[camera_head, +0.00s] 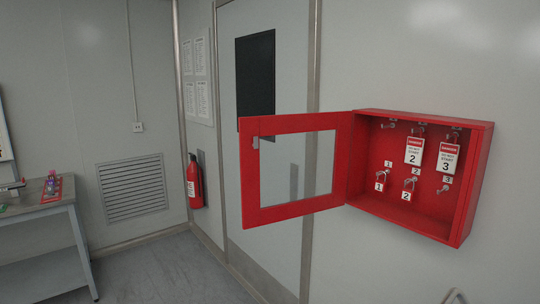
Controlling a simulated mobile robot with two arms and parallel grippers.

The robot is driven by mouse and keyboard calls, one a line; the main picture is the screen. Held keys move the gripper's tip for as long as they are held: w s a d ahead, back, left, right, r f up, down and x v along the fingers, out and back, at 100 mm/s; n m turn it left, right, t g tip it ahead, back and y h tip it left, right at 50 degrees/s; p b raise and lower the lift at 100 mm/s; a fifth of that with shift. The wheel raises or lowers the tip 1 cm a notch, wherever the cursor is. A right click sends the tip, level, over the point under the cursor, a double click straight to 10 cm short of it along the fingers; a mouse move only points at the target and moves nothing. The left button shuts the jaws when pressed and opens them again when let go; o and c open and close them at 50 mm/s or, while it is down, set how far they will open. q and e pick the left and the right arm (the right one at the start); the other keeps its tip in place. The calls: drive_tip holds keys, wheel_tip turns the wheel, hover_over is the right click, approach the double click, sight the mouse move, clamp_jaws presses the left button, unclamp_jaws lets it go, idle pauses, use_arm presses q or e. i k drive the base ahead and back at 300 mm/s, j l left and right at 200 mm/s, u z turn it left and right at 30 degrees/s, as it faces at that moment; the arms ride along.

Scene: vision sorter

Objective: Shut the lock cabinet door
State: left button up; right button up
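The red lock cabinet (420,217) is fixed to the wall at the right. Its door (295,209), a red frame around a see-through pane, stands wide open, swung out to the left from the cabinet's left edge. A small grey latch (255,142) sits near the door's free edge at the upper left. Inside, danger tag 2 (414,151) and danger tag 3 (447,158) hang from upper hooks. Padlock 1 (380,180) and padlock 2 (408,190) hang on lower hooks. Neither of my grippers is in view, and nothing touches the door.
A grey room door (227,100) with a dark window is behind the cabinet door. A red fire extinguisher (194,182) hangs further left. A table (40,207) with small items stands at the far left. The floor (170,275) between is clear. A small pale curved thing at bottom right is unclear.

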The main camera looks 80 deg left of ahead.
sight(252, 215)
drive_tip(key=k+j, duration=0.1)
drive_tip(key=j, duration=0.3)
drive_tip(key=k+j, duration=0.1)
drive_tip(key=j, duration=0.35)
drive_tip(key=k+j, duration=0.1)
drive_tip(key=j, duration=0.3)
drive_tip(key=k+j, duration=0.1)
drive_tip(key=j, duration=0.3)
drive_tip(key=k+j, duration=0.1)
drive_tip(key=j, duration=0.75)
drive_tip(key=k+j+z, duration=0.1)
drive_tip(key=j, duration=0.3)
drive_tip(key=i+j, duration=0.1)
drive_tip(key=j, duration=0.45)
drive_tip(key=i+j, duration=0.1)
drive_tip(key=j, duration=0.45)
drive_tip(key=i+j, duration=0.1)
drive_tip(key=j, duration=0.45)
